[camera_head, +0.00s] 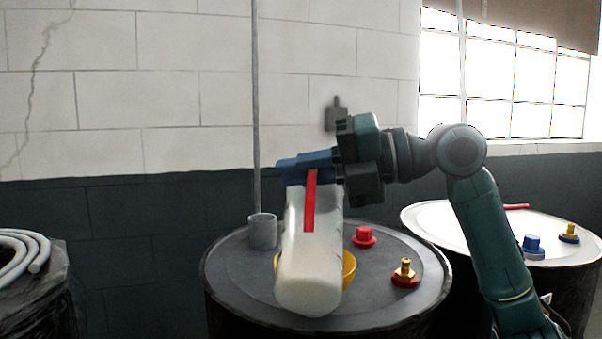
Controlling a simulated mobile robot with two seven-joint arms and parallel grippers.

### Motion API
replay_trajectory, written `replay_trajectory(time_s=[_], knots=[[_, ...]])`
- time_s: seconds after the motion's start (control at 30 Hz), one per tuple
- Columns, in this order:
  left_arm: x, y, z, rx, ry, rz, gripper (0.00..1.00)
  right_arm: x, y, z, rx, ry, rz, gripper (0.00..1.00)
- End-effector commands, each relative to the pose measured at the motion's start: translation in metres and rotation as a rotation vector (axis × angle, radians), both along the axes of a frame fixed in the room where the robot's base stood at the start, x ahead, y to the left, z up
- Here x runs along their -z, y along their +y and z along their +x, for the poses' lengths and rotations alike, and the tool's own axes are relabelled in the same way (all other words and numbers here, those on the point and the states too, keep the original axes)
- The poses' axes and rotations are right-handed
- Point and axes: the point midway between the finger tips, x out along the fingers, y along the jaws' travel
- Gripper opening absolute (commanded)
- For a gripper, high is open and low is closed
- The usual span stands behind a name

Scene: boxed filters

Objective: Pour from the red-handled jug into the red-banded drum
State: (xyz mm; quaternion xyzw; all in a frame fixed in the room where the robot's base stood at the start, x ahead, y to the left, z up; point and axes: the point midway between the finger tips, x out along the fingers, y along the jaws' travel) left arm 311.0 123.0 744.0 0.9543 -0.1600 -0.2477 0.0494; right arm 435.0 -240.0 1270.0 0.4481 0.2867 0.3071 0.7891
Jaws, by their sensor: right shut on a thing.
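The jug (308,265) is a whitish, translucent container with a red handle strip (310,205) facing me. My right gripper (305,168) reaches in from the right and is shut on the jug's upper end. The jug is in front of a yellow funnel (349,268), hiding most of it. Behind and below is a drum with a dark grey top (235,275). This top carries a red cap (364,237) and a brass fitting with a red base (405,274). The jug's mouth and any pouring stream cannot be made out. My left gripper is out of view.
A grey pipe (255,120) rises from a grey collar (262,231) on the dark top. A white-topped drum (440,222) at right has a blue cap (533,244) and a brass fitting (569,233). A coiled grey hose (22,250) lies at far left.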

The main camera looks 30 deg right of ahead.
Motion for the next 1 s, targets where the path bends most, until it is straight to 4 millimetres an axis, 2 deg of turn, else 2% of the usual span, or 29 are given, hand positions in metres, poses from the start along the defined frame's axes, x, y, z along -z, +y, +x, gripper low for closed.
replay_trajectory(time_s=[0.33, 0.73, 1.0], knots=[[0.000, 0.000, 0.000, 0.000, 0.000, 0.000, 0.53, -0.002, 0.001, -0.002, 0.000, -0.022, -0.014, 0.00], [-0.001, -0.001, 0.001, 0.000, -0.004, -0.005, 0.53, -0.012, 0.010, -0.013, 0.000, -0.158, -0.113, 0.00], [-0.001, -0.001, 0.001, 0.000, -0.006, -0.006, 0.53, -0.012, 0.010, -0.014, 0.001, -0.163, -0.117, 0.00]])
